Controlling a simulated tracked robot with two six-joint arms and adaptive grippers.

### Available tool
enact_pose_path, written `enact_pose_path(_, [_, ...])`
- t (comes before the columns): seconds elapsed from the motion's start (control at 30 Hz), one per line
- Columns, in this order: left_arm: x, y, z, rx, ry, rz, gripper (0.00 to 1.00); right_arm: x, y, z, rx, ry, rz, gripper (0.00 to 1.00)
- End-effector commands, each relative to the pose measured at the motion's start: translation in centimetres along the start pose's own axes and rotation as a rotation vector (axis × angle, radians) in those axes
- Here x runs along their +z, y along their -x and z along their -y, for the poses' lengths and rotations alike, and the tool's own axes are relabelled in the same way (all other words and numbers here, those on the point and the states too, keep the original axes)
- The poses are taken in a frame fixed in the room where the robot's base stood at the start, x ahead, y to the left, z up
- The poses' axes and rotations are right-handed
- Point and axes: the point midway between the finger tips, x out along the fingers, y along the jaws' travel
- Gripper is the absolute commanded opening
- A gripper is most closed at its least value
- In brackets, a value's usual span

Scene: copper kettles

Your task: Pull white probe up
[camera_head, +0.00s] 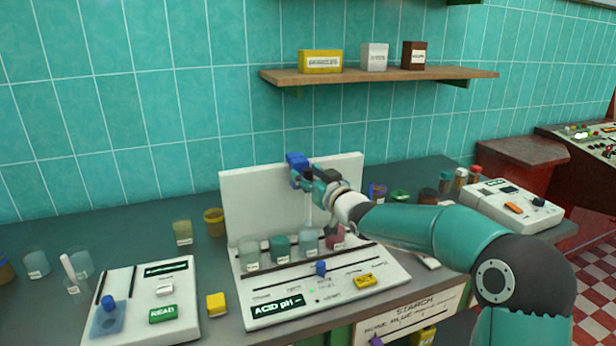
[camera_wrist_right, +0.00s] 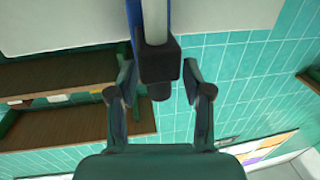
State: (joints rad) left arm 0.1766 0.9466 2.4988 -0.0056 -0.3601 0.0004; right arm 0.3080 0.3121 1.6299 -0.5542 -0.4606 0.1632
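The white probe (camera_head: 308,207) hangs upright in front of the white back panel, its lower part over the row of glass beakers. A blue block (camera_head: 297,161) sits at the top of the panel. My right gripper (camera_head: 309,178) is at the probe's upper end, just below the blue block. In the right wrist view the white rod (camera_wrist_right: 154,22) ends in a dark cap (camera_wrist_right: 159,62). My right gripper's fingers (camera_wrist_right: 159,84) stand either side of this cap, with narrow gaps visible, so they look open. My left gripper is not in view.
The acid pH station (camera_head: 275,308) holds several beakers, a blue knob (camera_head: 320,268) and a yellow button (camera_head: 365,281). A READ device (camera_head: 150,318) stands left, a grey device (camera_head: 512,207) right. A wooden shelf (camera_head: 375,76) hangs above.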

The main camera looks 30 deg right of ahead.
Motion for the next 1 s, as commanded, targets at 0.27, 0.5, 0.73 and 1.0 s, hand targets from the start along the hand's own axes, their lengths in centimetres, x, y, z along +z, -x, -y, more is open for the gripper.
enact_pose_path(0.27, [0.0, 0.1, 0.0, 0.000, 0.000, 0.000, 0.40, 0.0, 0.8, -0.1, 0.002, 0.000, 0.000, 0.50])
enact_pose_path(0.5, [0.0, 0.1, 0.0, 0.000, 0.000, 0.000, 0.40, -0.1, 4.5, -0.1, 0.003, 0.001, 0.000, 0.50])
enact_pose_path(0.73, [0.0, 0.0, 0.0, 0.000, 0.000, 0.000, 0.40, 0.0, 9.1, -0.1, 0.003, 0.001, -0.001, 0.50])
enact_pose_path(1.0, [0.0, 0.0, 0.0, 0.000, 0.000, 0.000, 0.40, 0.1, 11.8, 0.0, 0.001, 0.000, 0.000, 0.50])
